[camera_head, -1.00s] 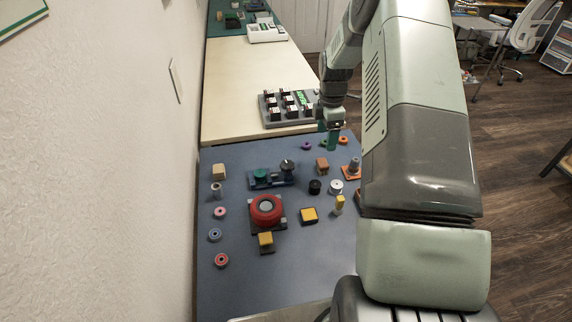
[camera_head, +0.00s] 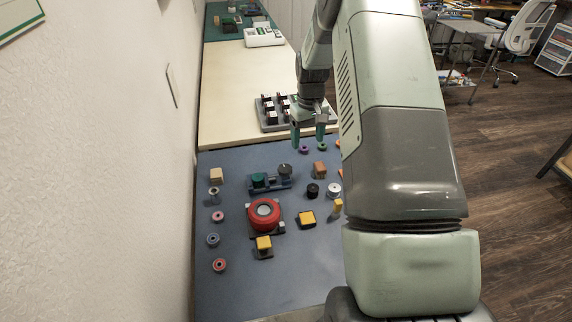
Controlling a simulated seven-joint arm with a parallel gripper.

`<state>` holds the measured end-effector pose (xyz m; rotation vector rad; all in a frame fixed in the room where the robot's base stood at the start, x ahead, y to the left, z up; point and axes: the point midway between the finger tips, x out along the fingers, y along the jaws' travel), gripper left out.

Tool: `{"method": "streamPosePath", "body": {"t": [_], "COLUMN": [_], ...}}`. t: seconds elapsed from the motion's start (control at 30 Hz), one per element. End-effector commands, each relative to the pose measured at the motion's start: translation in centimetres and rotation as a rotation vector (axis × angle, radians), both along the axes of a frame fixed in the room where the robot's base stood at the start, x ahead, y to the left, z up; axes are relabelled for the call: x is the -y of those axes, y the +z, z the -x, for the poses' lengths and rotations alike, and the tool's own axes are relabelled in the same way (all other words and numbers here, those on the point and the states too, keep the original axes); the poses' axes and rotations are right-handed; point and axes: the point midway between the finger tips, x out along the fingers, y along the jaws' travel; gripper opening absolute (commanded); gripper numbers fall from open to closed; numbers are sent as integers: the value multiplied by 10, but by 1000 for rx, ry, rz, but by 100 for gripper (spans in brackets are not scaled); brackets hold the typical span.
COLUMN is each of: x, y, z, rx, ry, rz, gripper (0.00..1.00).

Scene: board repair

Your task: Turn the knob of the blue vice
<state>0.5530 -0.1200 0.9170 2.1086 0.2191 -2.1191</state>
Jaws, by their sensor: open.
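The blue vice (camera_head: 270,187) sits on the blue-grey mat near its middle. It has a green round part (camera_head: 259,180) at its left end and a dark round knob (camera_head: 285,170) standing up at its right end. My gripper (camera_head: 308,141) is open with its two green-tipped fingers pointing down. In the picture it is above and slightly right of the vice, apart from it. Nothing shows between the fingers.
A red round part on a dark base (camera_head: 264,213) stands just in front of the vice. A brown block (camera_head: 320,169) and a black spool (camera_head: 312,190) lie to its right. A grey rack of dark parts (camera_head: 268,108) stands behind. My arm hides the mat's right side.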

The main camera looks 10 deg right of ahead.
Motion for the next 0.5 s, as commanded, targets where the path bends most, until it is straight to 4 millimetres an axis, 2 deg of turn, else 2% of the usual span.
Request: {"method": "streamPosePath", "body": {"t": [0.1,0.5], "x": [-13,-52], "y": [4,14], "z": [1,6], "rx": [0,2], "ry": [-336,-1461], "rz": [4,8], "gripper": [72,72]}}
